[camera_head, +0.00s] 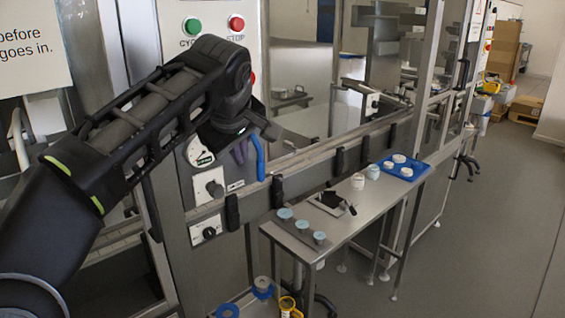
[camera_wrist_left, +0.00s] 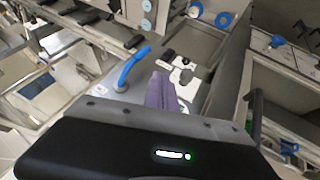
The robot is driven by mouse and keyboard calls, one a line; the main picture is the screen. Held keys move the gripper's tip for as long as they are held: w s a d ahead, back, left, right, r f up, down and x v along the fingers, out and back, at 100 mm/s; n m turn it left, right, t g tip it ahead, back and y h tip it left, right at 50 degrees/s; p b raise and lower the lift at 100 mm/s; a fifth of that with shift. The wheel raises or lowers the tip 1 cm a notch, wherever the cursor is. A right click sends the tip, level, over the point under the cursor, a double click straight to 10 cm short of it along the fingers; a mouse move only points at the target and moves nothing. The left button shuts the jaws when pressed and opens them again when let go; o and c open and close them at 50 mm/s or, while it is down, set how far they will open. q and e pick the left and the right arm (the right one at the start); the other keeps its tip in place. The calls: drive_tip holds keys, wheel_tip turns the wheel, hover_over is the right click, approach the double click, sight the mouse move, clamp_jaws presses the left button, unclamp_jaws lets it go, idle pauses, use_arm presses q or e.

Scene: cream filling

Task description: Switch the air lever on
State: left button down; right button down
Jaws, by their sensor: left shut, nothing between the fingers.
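The blue lever (camera_head: 259,158), which I take to be the air lever, is on the grey machine panel, just right of my left gripper (camera_head: 240,153). In the head view it stands close to upright, with a slight tilt. In the left wrist view the blue lever (camera_wrist_left: 131,66) runs from a round base up to the right. The purple-grey fingers of the left gripper (camera_wrist_left: 162,92) are shut with nothing between them. They show to the right of the lever in that view, with a gap between. My right gripper is in neither view.
A round gauge (camera_head: 199,153) and a white rotary switch (camera_head: 208,187) sit left of the gripper. Green (camera_head: 192,26) and red (camera_head: 236,24) buttons are above. A narrow metal table (camera_head: 345,228) with cups and a blue tray (camera_head: 420,172) stands to the right.

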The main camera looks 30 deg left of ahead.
use_arm(q)
drive_tip(key=shift+s+f+n, duration=0.1)
drive_tip(key=shift+s+n, duration=0.2)
drive_tip(key=shift+s, duration=0.05)
drive_tip(key=w+a+f+p, duration=0.2)
drive_tip(key=w+a+f, duration=0.1)
drive_tip(key=w+f, duration=0.5)
drive_tip(key=shift+w+p, duration=0.3)
drive_tip(key=shift+w, duration=0.2)
